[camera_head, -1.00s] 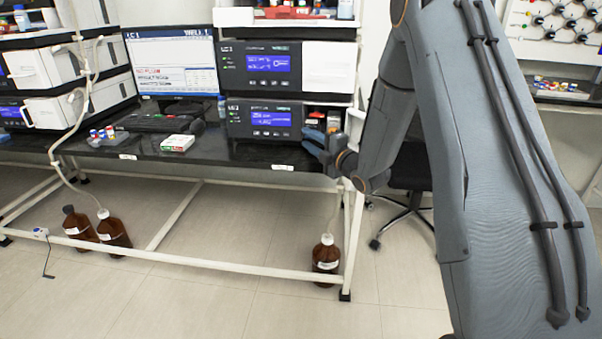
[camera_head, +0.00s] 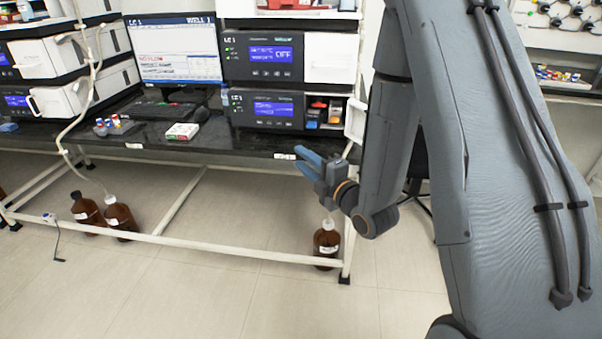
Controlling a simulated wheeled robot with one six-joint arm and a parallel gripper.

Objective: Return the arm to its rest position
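My arm (camera_head: 400,130) fills the right side of the head view, bent with its upper link tall and the wrist low. My gripper (camera_head: 303,163) points left, in front of the black bench's front edge near its right end. Two blue-grey fingers show with a gap between them, and nothing is visible in the gap. The gripper appears clear of the bench, but the exact distance is hard to tell.
The black bench (camera_head: 225,143) holds a monitor (camera_head: 175,55), a keyboard (camera_head: 163,108), a small white-and-green box (camera_head: 182,131) and stacked instruments (camera_head: 265,108). Brown bottles stand below, one under my gripper (camera_head: 327,243). The floor (camera_head: 200,290) in front is clear.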

